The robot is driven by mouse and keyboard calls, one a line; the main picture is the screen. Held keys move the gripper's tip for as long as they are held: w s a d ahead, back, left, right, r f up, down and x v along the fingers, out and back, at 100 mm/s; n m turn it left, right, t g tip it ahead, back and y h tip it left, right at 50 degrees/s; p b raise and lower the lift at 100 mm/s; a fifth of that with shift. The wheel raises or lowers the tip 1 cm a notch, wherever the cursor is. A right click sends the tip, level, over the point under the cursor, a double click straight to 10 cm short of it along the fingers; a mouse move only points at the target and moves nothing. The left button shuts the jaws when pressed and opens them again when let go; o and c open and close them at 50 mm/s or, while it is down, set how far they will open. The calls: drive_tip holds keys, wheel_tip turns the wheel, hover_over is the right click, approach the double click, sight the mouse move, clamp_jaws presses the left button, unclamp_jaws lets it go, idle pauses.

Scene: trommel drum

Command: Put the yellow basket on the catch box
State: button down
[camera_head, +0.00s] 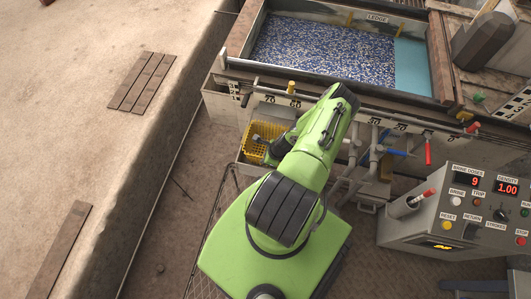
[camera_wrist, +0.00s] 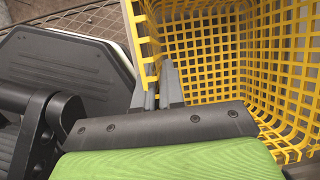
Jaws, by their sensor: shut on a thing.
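The yellow basket (camera_head: 258,133) is an open grid basket, left of my green arm in the head view. It fills the right of the wrist view (camera_wrist: 285,60), and I look into it; no contents show. My gripper (camera_wrist: 167,85) is shut on the basket's near left wall, with the grey fingers on either side of the yellow lattice. In the head view my arm hides most of the gripper. A grey box (camera_head: 243,160) shows just under the basket; I cannot tell whether it is the catch box or whether the basket touches it.
A tank (camera_head: 235,74) with blue and white granules and a board marked LEDGE stands behind. Pipes and valves with red (camera_head: 428,152) and blue handles run along its front. A control console (camera_head: 425,222) stands at right. Floor at the lower left is partly clear beside a concrete ledge (camera_head: 90,120).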

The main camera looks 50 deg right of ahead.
drive_tip(key=shift+f+b, duration=0.3)
drive_tip(key=shift+f, duration=0.15)
idle(0.3)
drive_tip(key=c, duration=1.2)
unclamp_jaws()
drive_tip(key=shift+o, duration=0.2)
drive_tip(key=w+a+r+p+v, duration=0.1)
drive_tip(key=w+p+v, duration=0.2)
drive_tip(key=p+v, duration=1.1)
drive_tip(key=v, duration=1.1)
drive_tip(key=shift+w+r, duration=0.2)
drive_tip(key=shift+r, duration=0.15)
